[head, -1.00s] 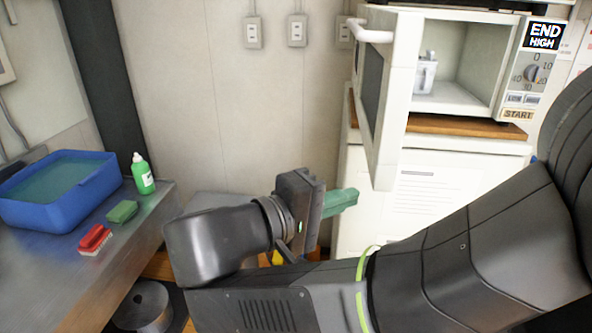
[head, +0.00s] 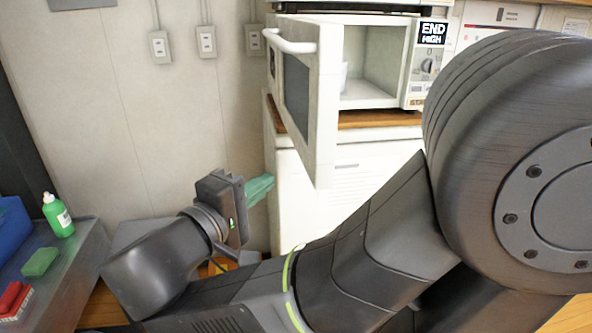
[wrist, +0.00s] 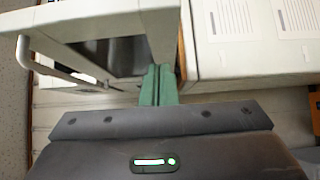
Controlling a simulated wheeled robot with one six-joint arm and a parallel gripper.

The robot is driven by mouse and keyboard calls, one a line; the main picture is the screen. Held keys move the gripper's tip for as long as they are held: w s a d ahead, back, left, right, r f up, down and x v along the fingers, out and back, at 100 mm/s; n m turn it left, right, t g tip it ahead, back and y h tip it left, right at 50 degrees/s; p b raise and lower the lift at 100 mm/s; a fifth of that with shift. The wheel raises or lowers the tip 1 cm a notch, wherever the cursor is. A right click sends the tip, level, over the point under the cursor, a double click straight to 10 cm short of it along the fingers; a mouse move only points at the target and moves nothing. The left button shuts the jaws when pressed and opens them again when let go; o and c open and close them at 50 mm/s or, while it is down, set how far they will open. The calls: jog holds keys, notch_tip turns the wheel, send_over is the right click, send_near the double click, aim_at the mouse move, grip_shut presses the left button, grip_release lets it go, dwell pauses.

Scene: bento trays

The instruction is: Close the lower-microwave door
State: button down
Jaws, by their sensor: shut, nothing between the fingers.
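The lower microwave (head: 371,92) stands on the wooden top of a white cabinet, its door (head: 322,130) swung wide open toward me. The door has a dark window and a white bar handle (head: 292,44). Inside the cavity a white container (head: 344,76) is partly hidden by the door. My gripper (head: 262,188) has green fingers, shut and empty, low and to the left of the door in the head view. In the wrist view the fingers (wrist: 158,86) point at the door's edge area, with the door (wrist: 110,20) and its handle (wrist: 50,66) up left. Whether they touch the door I cannot tell.
A white cabinet (head: 300,215) stands below the microwave. At left a metal counter (head: 70,270) holds a green bottle (head: 58,216), a green sponge (head: 40,262), a red brush (head: 14,298) and a blue basin (head: 12,228).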

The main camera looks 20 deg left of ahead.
aim_at(309, 165)
jog(key=shift+w+d+p, duration=0.35)
jog(key=shift+w+d, duration=0.3)
jog(key=shift+w, duration=0.25)
jog(key=shift+w+d+p, duration=0.35)
jog(key=shift+w+d, duration=0.35)
jog(key=shift+w, duration=0.25)
jog(key=shift+w+d+p, duration=0.35)
jog(key=shift+w+d, duration=0.3)
jog(key=shift+w, duration=0.25)
